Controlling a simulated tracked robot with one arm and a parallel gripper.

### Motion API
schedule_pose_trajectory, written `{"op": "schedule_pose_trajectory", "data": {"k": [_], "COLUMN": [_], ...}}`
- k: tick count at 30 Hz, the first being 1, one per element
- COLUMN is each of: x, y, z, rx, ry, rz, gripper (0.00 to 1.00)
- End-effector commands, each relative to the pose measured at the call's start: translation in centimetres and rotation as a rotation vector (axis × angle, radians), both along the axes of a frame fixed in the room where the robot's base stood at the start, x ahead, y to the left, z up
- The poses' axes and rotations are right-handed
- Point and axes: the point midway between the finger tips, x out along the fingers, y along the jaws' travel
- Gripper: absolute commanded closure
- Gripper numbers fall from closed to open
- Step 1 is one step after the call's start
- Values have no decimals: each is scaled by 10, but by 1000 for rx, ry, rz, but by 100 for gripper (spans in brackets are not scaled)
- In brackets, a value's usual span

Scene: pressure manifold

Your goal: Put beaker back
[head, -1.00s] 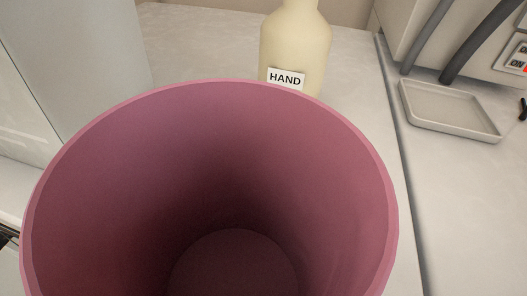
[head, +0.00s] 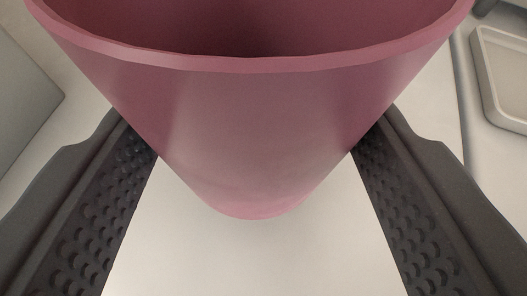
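The pink beaker (head: 255,130) stands upright in the upper middle of the head view, seen from above and one side. Its wide rim runs past the top edge and its narrower base is on the pale surface. My gripper (head: 255,160) has its two dark, ridged fingers spread wide, one on each side of the beaker. The far parts of the fingers pass behind the beaker's wall and are hidden. I cannot tell whether the pads touch it.
The pale worktop (head: 255,265) is bare in front of the beaker. A shallow grey tray (head: 487,85) is at the upper right, past a dark seam. A grey block-like thing (head: 25,95) stands at the upper left.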

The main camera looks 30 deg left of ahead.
Motion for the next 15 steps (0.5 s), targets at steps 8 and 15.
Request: {"op": "schedule_pose_trajectory", "data": {"k": [8, 15], "x": [-1, -1], "y": [0, -1], "z": [-30, -29], "rx": [1, 0], "ry": [3, 2], "rz": [0, 0], "gripper": [69, 19]}}
